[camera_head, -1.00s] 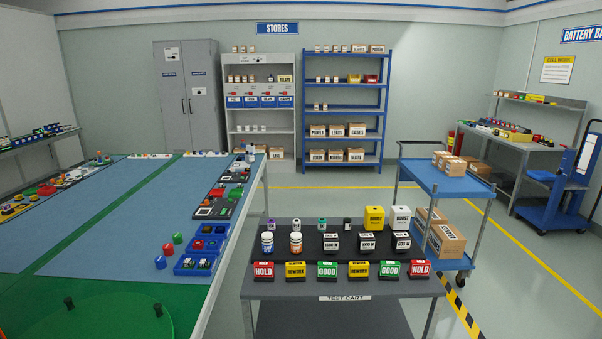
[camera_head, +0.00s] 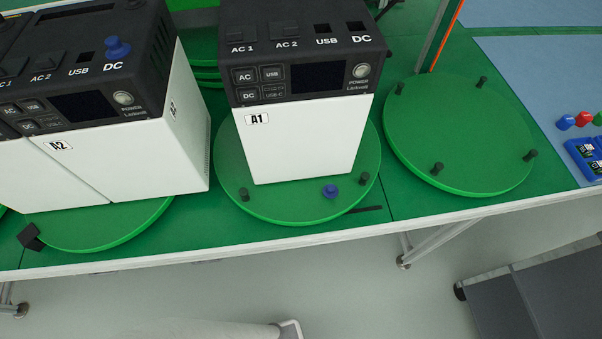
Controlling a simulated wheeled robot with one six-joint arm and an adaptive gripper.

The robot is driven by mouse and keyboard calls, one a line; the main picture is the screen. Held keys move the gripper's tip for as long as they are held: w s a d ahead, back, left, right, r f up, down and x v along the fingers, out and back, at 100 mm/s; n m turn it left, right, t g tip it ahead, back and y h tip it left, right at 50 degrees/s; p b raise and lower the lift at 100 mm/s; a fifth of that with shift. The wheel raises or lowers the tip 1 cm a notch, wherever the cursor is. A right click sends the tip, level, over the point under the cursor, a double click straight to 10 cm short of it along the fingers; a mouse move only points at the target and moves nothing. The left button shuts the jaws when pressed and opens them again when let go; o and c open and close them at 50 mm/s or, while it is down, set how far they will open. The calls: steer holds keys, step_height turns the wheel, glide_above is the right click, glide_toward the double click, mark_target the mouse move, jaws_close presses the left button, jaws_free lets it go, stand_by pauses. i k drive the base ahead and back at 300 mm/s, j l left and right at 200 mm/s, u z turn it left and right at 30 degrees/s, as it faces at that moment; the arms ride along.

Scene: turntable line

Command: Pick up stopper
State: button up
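A small blue stopper (camera_head: 330,191) sits on the green turntable (camera_head: 290,207) in front of the white power unit A1 (camera_head: 300,140), between two black pegs and apart from the unit. A similar blue stopper (camera_head: 117,47) sits on the black top of power unit A2 (camera_head: 150,165), by its DC label. The task does not say which stopper is meant. My gripper is not in view.
A bare turntable with several black pegs (camera_head: 460,135) is at right. A2 stands on the left turntable (camera_head: 110,232), with a black block (camera_head: 30,237) at its rim. Blue trays (camera_head: 588,155) are at far right. Floor shows beyond the bench's front edge.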

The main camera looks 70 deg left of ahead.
mark_target(330, 191)
steer(key=u, duration=1.4)
